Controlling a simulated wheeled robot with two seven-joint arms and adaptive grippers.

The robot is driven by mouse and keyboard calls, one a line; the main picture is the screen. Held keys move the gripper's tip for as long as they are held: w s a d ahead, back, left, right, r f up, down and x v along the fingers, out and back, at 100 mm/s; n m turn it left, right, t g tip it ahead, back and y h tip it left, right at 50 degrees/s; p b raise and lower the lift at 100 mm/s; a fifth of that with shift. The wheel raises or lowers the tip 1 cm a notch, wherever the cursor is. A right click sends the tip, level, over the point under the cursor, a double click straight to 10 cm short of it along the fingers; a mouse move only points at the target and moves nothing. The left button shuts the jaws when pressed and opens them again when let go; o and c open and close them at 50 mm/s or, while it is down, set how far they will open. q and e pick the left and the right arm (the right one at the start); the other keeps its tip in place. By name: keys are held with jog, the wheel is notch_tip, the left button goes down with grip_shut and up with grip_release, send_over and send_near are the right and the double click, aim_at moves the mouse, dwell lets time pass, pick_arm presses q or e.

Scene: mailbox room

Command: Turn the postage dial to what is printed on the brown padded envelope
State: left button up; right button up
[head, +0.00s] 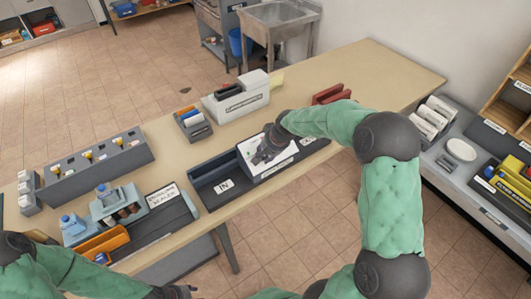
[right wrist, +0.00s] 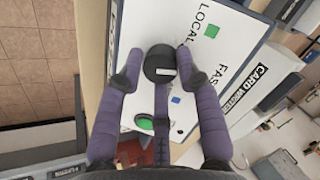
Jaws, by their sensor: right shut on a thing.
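The postage dial (right wrist: 158,60) is a round black knob with a small white mark, on a white panel (right wrist: 215,65) in the right wrist view. My right gripper (right wrist: 160,70) is shut on the dial, one purple finger on each side. In the head view my right gripper (head: 266,154) hides the dial on the white panel (head: 247,153). My left gripper (head: 183,292) is at the bottom edge, its jaws unclear. I cannot make out a brown padded envelope.
A round green button (right wrist: 145,121) is near my fingers on the panel. A dark tray (head: 211,181) marked "IN" stands left of the panel. A light blue device (head: 115,203) and an orange tray (head: 105,243) are further left. The table's right end (head: 385,72) is clear.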

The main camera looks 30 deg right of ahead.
jog(key=shift+s+a+f+m+y, duration=0.15)
jog(key=shift+s+f+m+y, duration=0.1)
jog(key=shift+m, duration=0.3)
jog(key=shift+s+a+f+m+y, duration=0.1)
jog(key=shift+a+f+m+y, duration=0.1)
jog(key=shift+m, duration=0.65)
jog(key=o, duration=1.1)
jog(key=shift+r, duration=0.1)
jog(key=shift+w+r, duration=0.15)
jog(key=shift+w, duration=0.05)
jog(key=shift+d+r, duration=0.2)
jog(key=shift+r, duration=0.05)
jog(key=v, duration=1.1)
jog(key=shift+s+a+r, duration=0.2)
jog(key=shift+a, duration=0.05)
jog(key=shift+p, duration=0.3)
